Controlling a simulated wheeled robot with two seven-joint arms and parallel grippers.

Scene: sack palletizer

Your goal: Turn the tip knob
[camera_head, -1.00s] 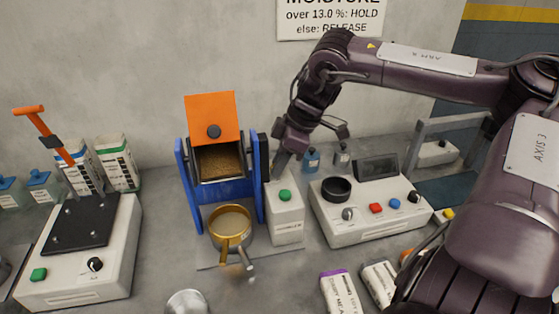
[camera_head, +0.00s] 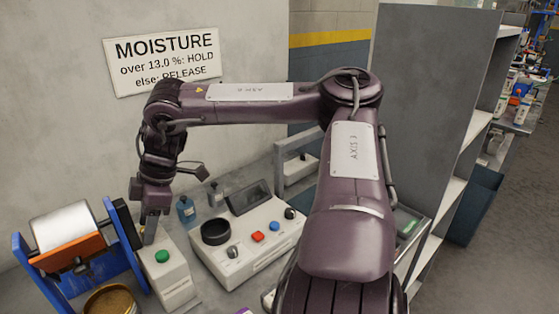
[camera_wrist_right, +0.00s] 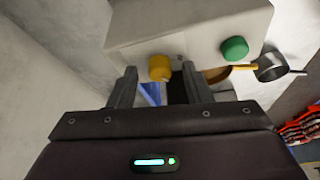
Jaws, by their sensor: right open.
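The tipping unit has a blue frame (camera_head: 28,268) at the left of the head view. Its orange panel (camera_head: 68,252) hangs low, with a pale rounded vessel back (camera_head: 62,226) above it. A brass pan (camera_head: 112,300) below, cut by the picture's edge, looks brown inside. A white box with a green button (camera_head: 162,257) stands beside the frame. My right gripper (camera_head: 150,236) points down behind that box. In the wrist view my open right gripper (camera_wrist_right: 162,86) has a yellow knob (camera_wrist_right: 159,67) between its fingers; contact cannot be told. My left gripper is out of view.
A white instrument (camera_head: 250,250) with a black ring, knobs and buttons stands right of the box. Small blue-grey bottles (camera_head: 186,208) stand behind it. A moisture sign (camera_head: 163,60) hangs on the wall. A grey shelf unit (camera_head: 425,130) stands at the right.

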